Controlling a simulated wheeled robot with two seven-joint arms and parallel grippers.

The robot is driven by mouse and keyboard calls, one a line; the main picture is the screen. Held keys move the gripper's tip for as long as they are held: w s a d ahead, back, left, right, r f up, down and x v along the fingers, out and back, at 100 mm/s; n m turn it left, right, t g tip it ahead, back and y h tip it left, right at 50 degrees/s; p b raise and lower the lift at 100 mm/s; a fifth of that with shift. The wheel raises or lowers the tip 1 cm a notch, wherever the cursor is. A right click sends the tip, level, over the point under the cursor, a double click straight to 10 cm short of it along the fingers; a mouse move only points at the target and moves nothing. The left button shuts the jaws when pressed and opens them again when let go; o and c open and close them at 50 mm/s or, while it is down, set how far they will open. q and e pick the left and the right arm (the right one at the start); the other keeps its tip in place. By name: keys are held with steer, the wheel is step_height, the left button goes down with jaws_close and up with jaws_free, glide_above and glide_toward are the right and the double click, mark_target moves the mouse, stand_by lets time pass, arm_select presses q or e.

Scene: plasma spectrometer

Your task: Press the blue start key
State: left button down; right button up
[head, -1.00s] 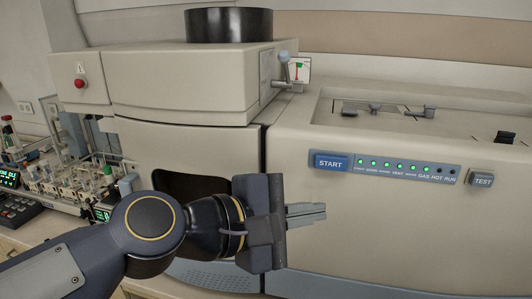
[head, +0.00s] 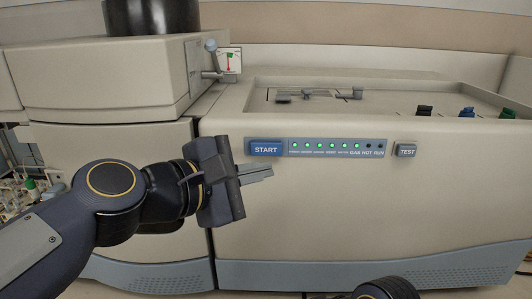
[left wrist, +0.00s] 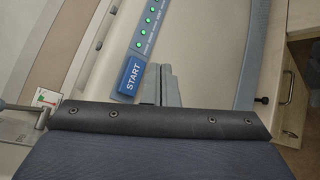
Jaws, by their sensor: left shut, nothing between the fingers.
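The blue START key (head: 265,148) sits at the left end of a strip on the front of the beige instrument (head: 450,190). In the left wrist view the blue START key (left wrist: 131,76) shows just left of the fingertips. My left gripper (head: 268,173) is shut and empty, a little below the key in the head view. Its shut fingers also show in the left wrist view (left wrist: 160,76). I cannot tell the exact gap between the fingertips and the panel. Part of my right arm shows at the bottom edge of the head view; its gripper is not seen.
Right of the key is a row of lit green lights (head: 325,146), then a grey TEST key (head: 405,150). A lever (head: 212,55) and a small gauge (head: 229,61) stand above left. Black, blue and green parts lie on the top right.

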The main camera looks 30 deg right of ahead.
mark_target(275, 153)
arm_select(q)
steer(key=shift+w+d, duration=0.5)
steer(key=shift+w, duration=0.3)
steer(key=shift+w+d, duration=0.45)
steer(key=shift+w, duration=0.35)
stand_by(0.9)
steer(key=shift+w+d+p, duration=0.2)
steer(key=shift+w+p, duration=0.15)
steer(key=shift+w+d, duration=0.2)
steer(key=shift+w, duration=0.1)
stand_by(0.7)
steer(key=shift+s, duration=0.1)
steer(key=shift+s+a, duration=0.45)
steer(key=shift+s, duration=0.15)
steer(key=shift+s+a, duration=0.45)
steer(key=shift+s, duration=0.25)
steer(key=shift+s+a, duration=0.4)
steer(key=shift+s, duration=0.35)
steer(key=shift+s+a, duration=0.45)
steer(key=shift+s, duration=0.25)
